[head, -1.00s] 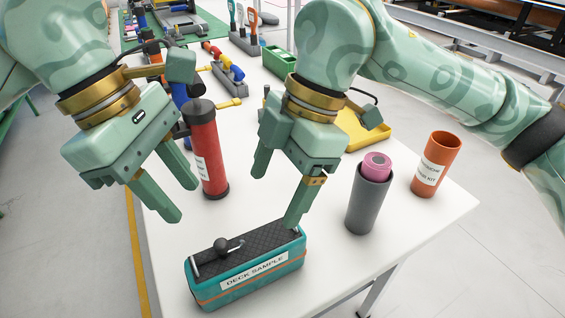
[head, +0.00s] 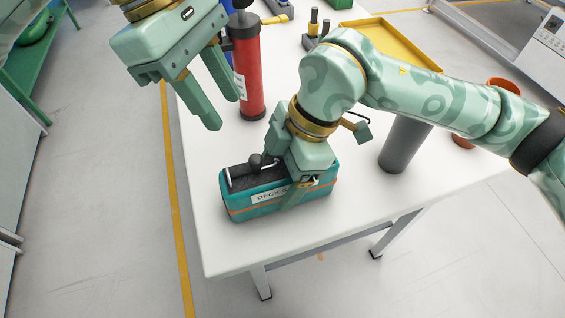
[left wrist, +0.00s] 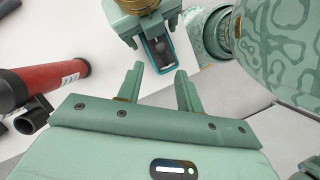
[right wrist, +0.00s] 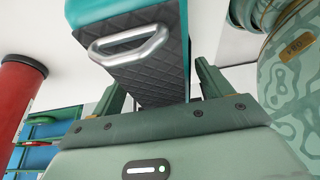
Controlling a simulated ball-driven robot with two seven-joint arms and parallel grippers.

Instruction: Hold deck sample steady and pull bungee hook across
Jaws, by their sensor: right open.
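The teal deck sample (head: 243,208), with a dark quilted top and an orange stripe, lies on the white table. A small black ball piece (head: 256,160), perhaps the bungee hook, sits on its top; its hook shape is not clear. A metal bar (right wrist: 130,45) spans one end of the top. My right gripper (head: 288,180) is over the sample with its fingers down on both sides, one in front of the label. In the right wrist view the sample lies between its open fingers. My left gripper (head: 222,112) is open and empty, above the table behind and left of the sample.
A red cylinder (head: 248,75) stands close beside my left gripper. A dark grey tube (head: 402,145) and an orange cup (head: 462,142) stand to the right, partly behind my right arm. A yellow tray (head: 390,42) lies further back. The front of the table (head: 250,250) is clear.

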